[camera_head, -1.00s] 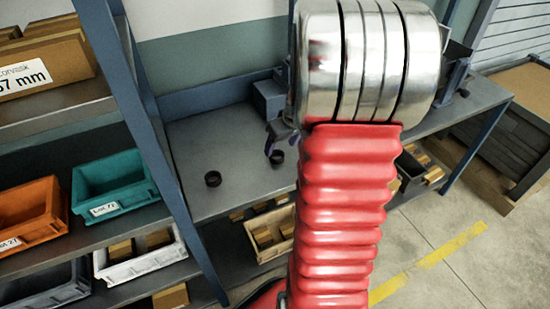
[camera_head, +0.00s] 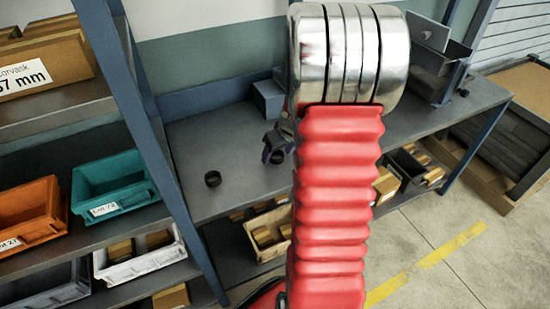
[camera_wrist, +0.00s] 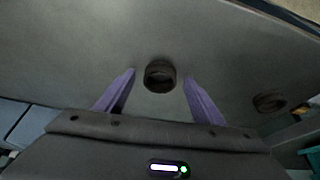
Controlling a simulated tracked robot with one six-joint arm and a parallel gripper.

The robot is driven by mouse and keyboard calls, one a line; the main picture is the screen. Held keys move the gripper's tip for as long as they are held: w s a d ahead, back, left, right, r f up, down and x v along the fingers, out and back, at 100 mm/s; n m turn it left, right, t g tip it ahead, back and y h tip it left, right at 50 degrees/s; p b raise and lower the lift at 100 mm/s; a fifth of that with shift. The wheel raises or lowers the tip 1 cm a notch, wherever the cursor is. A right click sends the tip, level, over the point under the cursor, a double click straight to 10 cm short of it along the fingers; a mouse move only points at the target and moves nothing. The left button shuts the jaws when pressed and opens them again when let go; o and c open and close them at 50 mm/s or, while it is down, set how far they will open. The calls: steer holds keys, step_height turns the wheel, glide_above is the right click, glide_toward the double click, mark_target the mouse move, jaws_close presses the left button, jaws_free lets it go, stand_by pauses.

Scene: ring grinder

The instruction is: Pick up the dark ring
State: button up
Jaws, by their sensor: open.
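A dark ring (camera_wrist: 160,75) lies on the grey bench top. In the wrist view it sits between the tips of the purple fingers, with a gap on both sides. My gripper (camera_wrist: 159,78) is open and empty. In the head view my gripper (camera_head: 271,147) is close over that ring (camera_head: 277,157), which is partly covered by it. A second dark ring (camera_head: 213,178) lies apart on the bench, to the left. It also shows at the right in the wrist view (camera_wrist: 270,102).
The grey bench (camera_head: 235,190) is clear around the second ring. A blue-grey box (camera_head: 268,98) stands behind my gripper. A blue shelf post (camera_head: 145,120) rises at the bench's left, beside shelves with a teal bin (camera_head: 110,185) and an orange bin (camera_head: 28,212).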

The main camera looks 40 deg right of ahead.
steer(key=c, duration=1.2)
steer(key=shift+r, duration=0.1)
step_height(320, 180, up, 10)
steer(key=shift+a, duration=0.1)
stand_by(0.6)
